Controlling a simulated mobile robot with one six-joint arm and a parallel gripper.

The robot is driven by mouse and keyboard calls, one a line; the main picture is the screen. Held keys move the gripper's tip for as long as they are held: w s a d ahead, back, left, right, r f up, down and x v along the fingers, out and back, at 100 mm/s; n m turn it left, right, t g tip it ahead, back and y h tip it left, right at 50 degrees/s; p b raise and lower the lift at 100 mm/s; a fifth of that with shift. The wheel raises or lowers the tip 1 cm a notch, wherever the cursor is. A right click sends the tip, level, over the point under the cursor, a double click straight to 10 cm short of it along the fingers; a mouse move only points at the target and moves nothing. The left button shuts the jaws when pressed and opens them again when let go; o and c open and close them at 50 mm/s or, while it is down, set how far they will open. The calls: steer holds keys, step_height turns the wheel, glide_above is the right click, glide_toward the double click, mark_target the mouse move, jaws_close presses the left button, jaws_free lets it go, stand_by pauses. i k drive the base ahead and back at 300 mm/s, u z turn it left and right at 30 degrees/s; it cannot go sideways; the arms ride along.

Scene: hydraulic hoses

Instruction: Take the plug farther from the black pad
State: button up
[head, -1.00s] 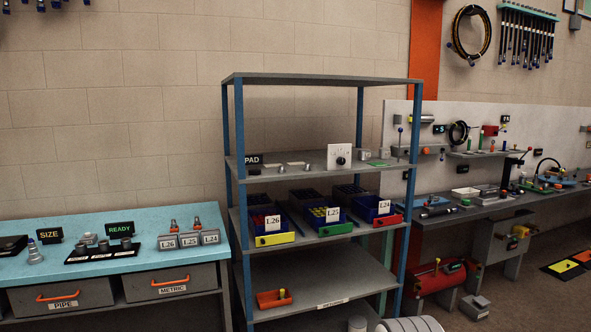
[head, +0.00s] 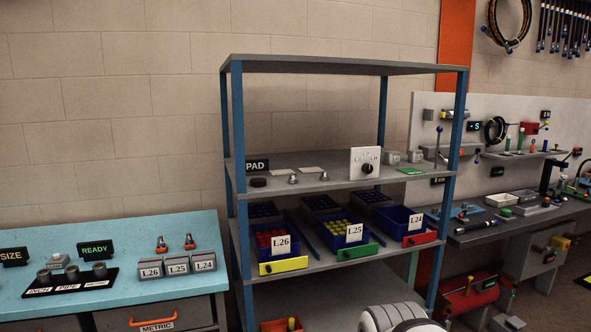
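A round black pad (head: 258,182) lies on the upper shelf board at its left, below the PAD sign (head: 257,166). Two small grey metal plugs stand to its right on the same board. The nearer plug (head: 293,179) is a short way from the pad. The farther plug (head: 324,176) stands further right, left of a white panel with a black knob (head: 365,163). Both plugs stand free, with nothing holding them. My gripper is out of view; only a pale rounded part, probably of my arm, shows at the bottom edge.
The shelf rack (head: 236,150) has blue posts and a top board above the plugs. Below stand blue bins labelled L26 (head: 281,246), L25 and L24. A turquoise bench (head: 120,237) is at the left, a grey workbench (head: 480,232) at the right. Pale cards lie behind the plugs.

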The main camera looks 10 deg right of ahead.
mark_target(324, 176)
steer(key=i, duration=1.4)
steer(key=z, duration=0.25)
